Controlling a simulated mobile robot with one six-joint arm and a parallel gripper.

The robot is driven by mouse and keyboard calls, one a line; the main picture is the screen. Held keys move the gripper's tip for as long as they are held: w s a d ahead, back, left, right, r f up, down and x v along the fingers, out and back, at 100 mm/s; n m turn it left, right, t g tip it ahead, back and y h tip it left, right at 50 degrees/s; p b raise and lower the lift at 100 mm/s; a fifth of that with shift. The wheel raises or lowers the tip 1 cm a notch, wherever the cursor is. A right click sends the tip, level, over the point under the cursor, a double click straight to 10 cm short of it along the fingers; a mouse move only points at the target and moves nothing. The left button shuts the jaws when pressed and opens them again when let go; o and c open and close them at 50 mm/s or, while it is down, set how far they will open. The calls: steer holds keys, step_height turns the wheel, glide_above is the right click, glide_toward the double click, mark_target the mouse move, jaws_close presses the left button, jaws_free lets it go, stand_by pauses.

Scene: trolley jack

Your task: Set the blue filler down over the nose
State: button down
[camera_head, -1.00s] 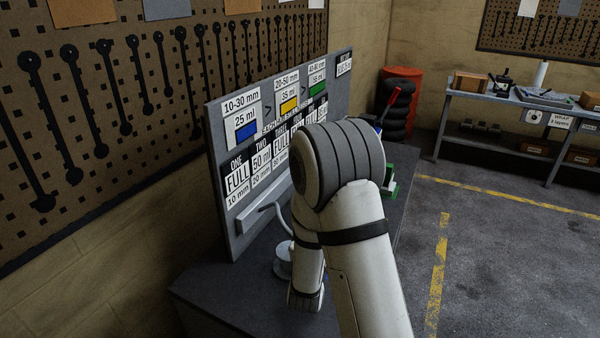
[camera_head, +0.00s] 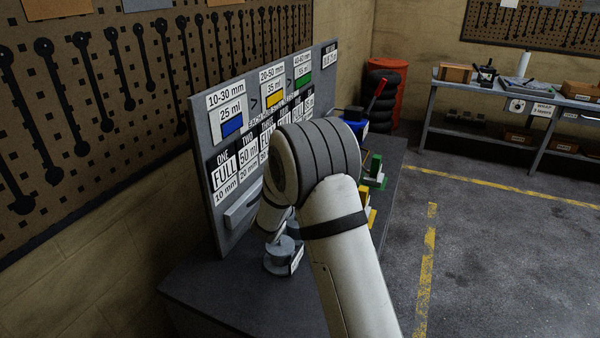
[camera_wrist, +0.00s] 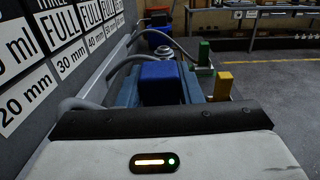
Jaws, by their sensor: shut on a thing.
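In the wrist view my gripper (camera_wrist: 160,90) is shut on the blue filler (camera_wrist: 161,78), a blue block between its blue-grey fingers. In the head view my arm hides the fingertips and the held filler. I cannot make out for certain which part is the nose. A small silver round piece (camera_wrist: 164,52) shows just beyond the blue filler in the wrist view, apart from it as far as I can see. A yellow block (camera_wrist: 223,84) and a green block (camera_wrist: 204,52) stand upright to the right.
The sign board (camera_head: 225,155) stands along the bench's left side, close to my arm. Grey curved hoses (camera_wrist: 120,66) run beside it. A grey round part (camera_head: 280,257) stands on the dark bench (camera_head: 215,295). A blue item (camera_head: 352,121) with a red handle is at the far end.

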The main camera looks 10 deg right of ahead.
steer(key=w+r, duration=0.1)
steer(key=w, duration=0.1)
steer(key=shift+w+a+r, duration=0.2)
steer(key=shift+w+r, duration=0.15)
steer(key=shift+r, duration=0.05)
steer(key=shift+f+b, duration=0.1)
steer(key=shift+b, duration=0.4)
steer(key=shift+f+b, duration=2.3)
steer(key=shift+f, duration=0.1)
steer(key=shift+f+b, duration=1.55)
steer(key=shift+b, duration=0.05)
